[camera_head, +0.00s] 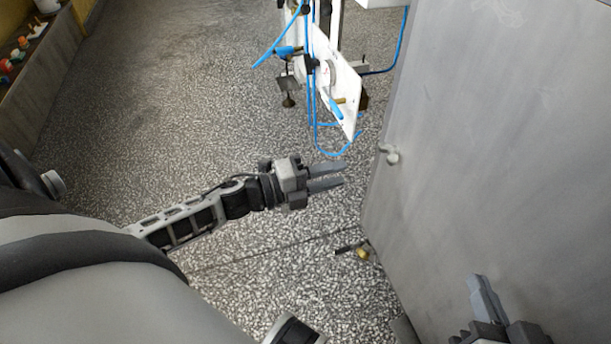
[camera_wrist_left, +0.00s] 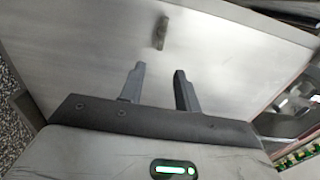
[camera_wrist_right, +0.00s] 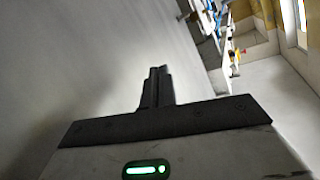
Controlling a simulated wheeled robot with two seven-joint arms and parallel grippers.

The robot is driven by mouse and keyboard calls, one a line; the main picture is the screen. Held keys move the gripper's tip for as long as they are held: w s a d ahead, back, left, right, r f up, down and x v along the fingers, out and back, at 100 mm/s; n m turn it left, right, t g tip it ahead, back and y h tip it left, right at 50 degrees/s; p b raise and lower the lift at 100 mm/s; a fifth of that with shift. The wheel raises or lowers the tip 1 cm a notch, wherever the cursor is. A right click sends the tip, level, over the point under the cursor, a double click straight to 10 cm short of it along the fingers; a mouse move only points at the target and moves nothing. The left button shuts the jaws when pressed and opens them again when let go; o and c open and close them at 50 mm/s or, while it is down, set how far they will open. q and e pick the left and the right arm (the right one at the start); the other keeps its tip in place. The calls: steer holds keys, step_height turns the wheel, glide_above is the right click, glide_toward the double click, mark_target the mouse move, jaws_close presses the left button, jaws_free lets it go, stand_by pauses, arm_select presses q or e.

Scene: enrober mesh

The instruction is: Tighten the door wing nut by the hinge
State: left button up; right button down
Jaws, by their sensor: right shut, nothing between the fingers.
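A small grey wing nut (camera_head: 389,153) sits on the near left edge of the big grey metal door panel (camera_head: 500,130). It also shows in the left wrist view (camera_wrist_left: 161,32), standing out from the panel ahead of the fingers. My left gripper (camera_head: 344,174) is open and empty, a short way left of the wing nut and apart from it; its fingers also show spread in the left wrist view (camera_wrist_left: 158,69). My right gripper (camera_head: 475,278) is shut and empty in front of the panel at lower right; its fingers lie together in the right wrist view (camera_wrist_right: 158,70). I cannot make out the hinge.
A white plate device with blue tubes (camera_head: 335,85) stands behind the left gripper. A small brass-coloured fitting (camera_head: 362,254) shows low by the panel's edge. A ledge with coloured knobs (camera_head: 25,42) is at far left. The speckled floor (camera_head: 150,110) is largely clear.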

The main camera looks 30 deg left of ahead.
arm_select(q)
steer(key=v, duration=0.5)
steer(key=shift+s+a+p, duration=0.1)
steer(key=shift+p, duration=0.2)
arm_select(e)
steer(key=shift+s+d+f, duration=0.2)
steer(key=shift+s+f, duration=0.05)
steer(key=shift+f, duration=0.25)
